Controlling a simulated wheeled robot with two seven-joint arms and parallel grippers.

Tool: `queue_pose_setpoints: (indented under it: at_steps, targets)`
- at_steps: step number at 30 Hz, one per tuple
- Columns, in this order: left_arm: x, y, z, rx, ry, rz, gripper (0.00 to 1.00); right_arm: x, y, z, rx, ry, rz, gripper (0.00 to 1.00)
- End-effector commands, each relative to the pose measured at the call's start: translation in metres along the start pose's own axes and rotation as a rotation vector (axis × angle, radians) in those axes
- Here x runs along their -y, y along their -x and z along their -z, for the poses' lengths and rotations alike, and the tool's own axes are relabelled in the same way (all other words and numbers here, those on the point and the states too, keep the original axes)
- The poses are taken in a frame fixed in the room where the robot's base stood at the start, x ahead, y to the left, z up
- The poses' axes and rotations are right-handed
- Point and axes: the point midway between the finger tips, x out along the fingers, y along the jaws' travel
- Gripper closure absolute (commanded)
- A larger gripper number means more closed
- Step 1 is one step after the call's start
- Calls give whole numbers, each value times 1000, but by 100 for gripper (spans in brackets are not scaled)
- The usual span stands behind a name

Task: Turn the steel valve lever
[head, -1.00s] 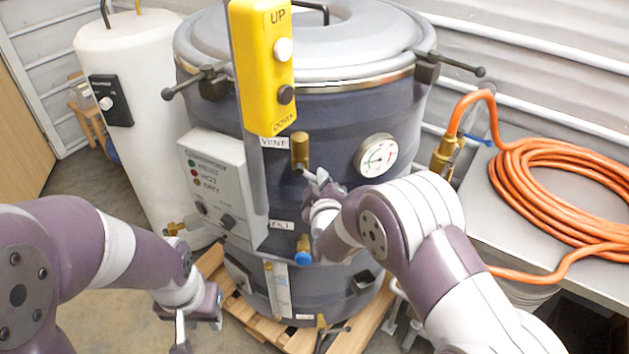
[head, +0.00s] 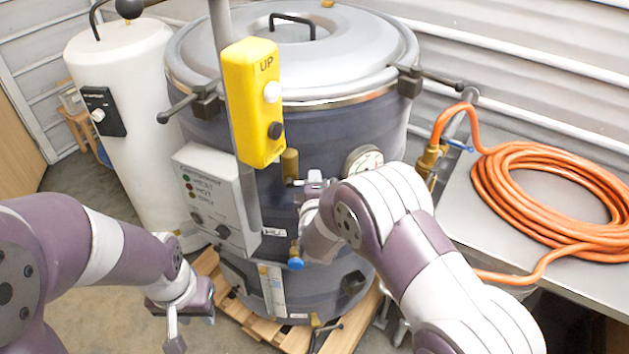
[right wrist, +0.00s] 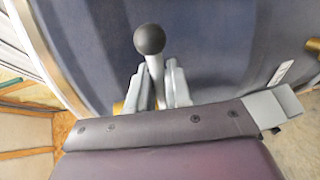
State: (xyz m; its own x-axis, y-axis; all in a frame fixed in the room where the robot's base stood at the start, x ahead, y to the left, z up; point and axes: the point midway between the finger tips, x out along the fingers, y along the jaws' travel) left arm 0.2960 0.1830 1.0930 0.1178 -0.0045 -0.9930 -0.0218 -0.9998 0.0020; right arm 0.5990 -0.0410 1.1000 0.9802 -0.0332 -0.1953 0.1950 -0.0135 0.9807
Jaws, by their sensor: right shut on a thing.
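The steel valve lever (right wrist: 156,75) is a thin bar with a black ball knob (right wrist: 149,40) at its end in the right wrist view. My right gripper (right wrist: 160,88) is shut on the bar, one finger on each side, with the knob sticking out beyond the fingers. In the head view the lever (head: 297,183) sticks out sideways from the brass valve (head: 290,164) on the dark vessel. My right gripper (head: 314,181) is there, and my right forearm hides part of the vessel. My left gripper (head: 190,328) hangs low at the left, away from the vessel; its finger gap is unclear.
A yellow UP button box (head: 255,100) on a pole stands close to the valve. A grey control panel (head: 207,195) and a dial gauge (head: 362,160) flank it. A blue-knobbed tap (head: 295,263) sits below. An orange hose coil (head: 545,190) lies on the right bench.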

Motion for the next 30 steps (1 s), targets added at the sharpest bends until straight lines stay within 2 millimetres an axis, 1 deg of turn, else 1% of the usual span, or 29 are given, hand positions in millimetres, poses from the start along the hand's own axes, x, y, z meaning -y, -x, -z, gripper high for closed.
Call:
queue_pose_setpoints:
  at_steps: [16,17,18,26,29,30]
  targets:
    - [0,2,0,0,0,0,65,-2,0,0,4,23,-2,100]
    - [0,2,0,0,0,0,65,-2,0,0,4,22,-2,74]
    - [0,2,0,0,0,0,65,-2,0,0,4,22,-2,66]
    - [0,2,0,0,0,0,65,-1,0,0,4,22,-1,66]
    - [0,0,0,0,0,0,65,-1,5,1,3,21,-1,66]
    - [0,-1,0,0,0,0,65,0,10,1,2,22,-1,66]
